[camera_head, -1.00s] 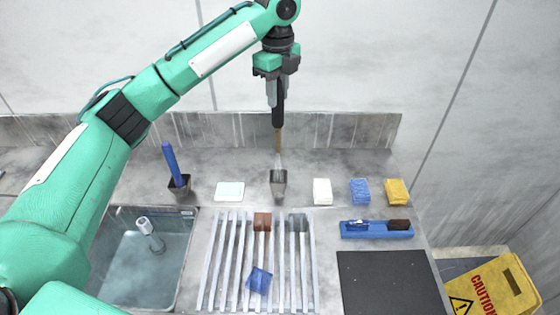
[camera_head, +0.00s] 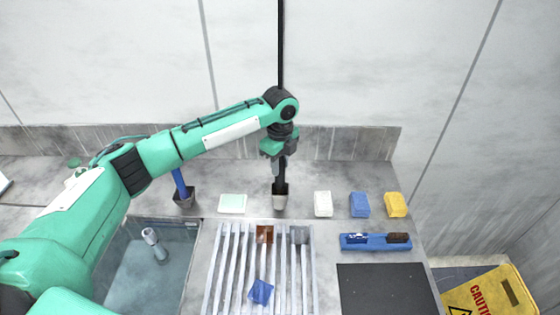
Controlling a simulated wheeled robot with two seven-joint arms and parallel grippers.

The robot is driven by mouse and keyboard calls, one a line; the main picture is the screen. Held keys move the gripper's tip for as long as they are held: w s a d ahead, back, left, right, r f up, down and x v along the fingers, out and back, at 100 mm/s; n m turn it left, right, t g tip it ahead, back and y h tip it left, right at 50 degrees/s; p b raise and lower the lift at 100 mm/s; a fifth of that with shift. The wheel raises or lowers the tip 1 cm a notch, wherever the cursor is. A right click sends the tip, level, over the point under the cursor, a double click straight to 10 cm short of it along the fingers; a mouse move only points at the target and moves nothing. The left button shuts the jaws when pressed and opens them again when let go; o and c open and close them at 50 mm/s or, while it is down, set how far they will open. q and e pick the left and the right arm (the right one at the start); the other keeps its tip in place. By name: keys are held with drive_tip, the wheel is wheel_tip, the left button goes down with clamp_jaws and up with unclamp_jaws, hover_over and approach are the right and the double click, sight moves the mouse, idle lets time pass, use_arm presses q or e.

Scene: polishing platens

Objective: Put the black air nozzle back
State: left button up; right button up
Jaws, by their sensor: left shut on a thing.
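My left gripper (camera_head: 278,165) is shut on the black air nozzle (camera_head: 279,186), directly above the small grey holder (camera_head: 280,203) at the back of the counter. The nozzle is upright. Its lower end is inside or right at the holder's mouth, and its brass-coloured tip is hidden. I cannot tell how deep it sits. My right gripper is not in view.
A blue-handled tool stands in a dark cup (camera_head: 184,200) at left. A pale green block (camera_head: 233,203) and white (camera_head: 322,204), blue (camera_head: 360,205) and yellow (camera_head: 395,205) blocks flank the holder. The slatted rack (camera_head: 213,275) and sink (camera_head: 130,275) lie in front.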

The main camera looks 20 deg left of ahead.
use_arm(q)
drive_tip(key=shift+f, duration=0.2)
drive_tip(key=o, duration=1)
drive_tip(key=shift+r, duration=0.25)
wheel_tip(320, 180, up, 11)
drive_tip(key=b, duration=0.3)
drive_tip(key=shift+r, duration=0.4)
